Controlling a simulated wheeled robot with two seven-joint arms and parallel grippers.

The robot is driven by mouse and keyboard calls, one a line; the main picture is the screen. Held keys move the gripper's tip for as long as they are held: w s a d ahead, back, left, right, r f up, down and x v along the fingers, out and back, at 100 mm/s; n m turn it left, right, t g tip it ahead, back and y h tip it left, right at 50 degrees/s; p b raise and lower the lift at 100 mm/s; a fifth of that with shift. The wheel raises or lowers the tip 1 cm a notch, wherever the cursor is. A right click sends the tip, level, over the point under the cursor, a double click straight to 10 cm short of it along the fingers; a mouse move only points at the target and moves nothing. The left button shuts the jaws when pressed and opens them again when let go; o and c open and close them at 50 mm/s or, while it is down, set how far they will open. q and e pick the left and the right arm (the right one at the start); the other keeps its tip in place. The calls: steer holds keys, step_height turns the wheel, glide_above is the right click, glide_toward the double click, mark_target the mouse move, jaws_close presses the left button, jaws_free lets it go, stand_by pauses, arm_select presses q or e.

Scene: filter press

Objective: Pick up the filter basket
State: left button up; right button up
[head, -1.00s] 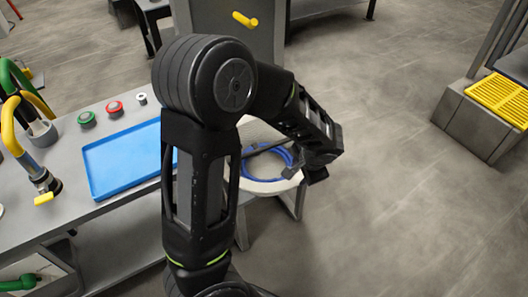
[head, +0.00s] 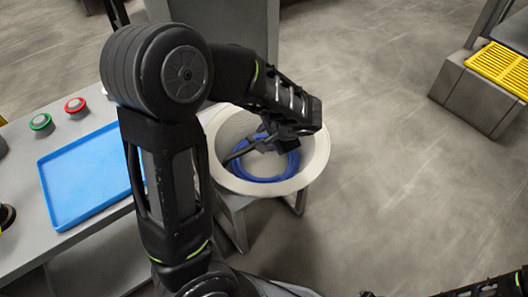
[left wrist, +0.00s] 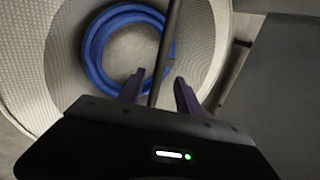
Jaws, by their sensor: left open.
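The filter basket (head: 316,160) is a wide, pale, round mesh bowl with a blue ring (head: 265,180) low inside it. A thin dark bar (head: 240,150) runs across its opening. My left gripper (head: 290,140) is over the basket's opening. In the left wrist view, the basket's mesh wall (left wrist: 30,60) curves around the blue ring (left wrist: 90,45). There the fingers of my left gripper (left wrist: 157,90) are open, one on each side of the dark bar (left wrist: 167,50); I cannot tell whether they touch it. Only dark parts of my right arm show at the lower right edge.
The basket rests on a grey stand (head: 232,215) beside the workbench. A blue tray (head: 85,175) and a green button (head: 41,122) and red button (head: 75,105) are on the bench. A block with a yellow grate (head: 500,68) stands at the upper right. The floor between is clear.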

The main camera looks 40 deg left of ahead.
arm_select(q)
steer(key=shift+b+x, duration=0.35)
steer(key=shift+x, duration=0.9)
steer(key=shift+f, duration=0.1)
steer(key=b+x, duration=0.1)
steer(key=x, duration=0.4)
steer(key=shift+w+d+f+b, duration=0.1)
steer(key=shift+w+b, duration=0.05)
steer(key=shift+b, duration=0.15)
jaws_close()
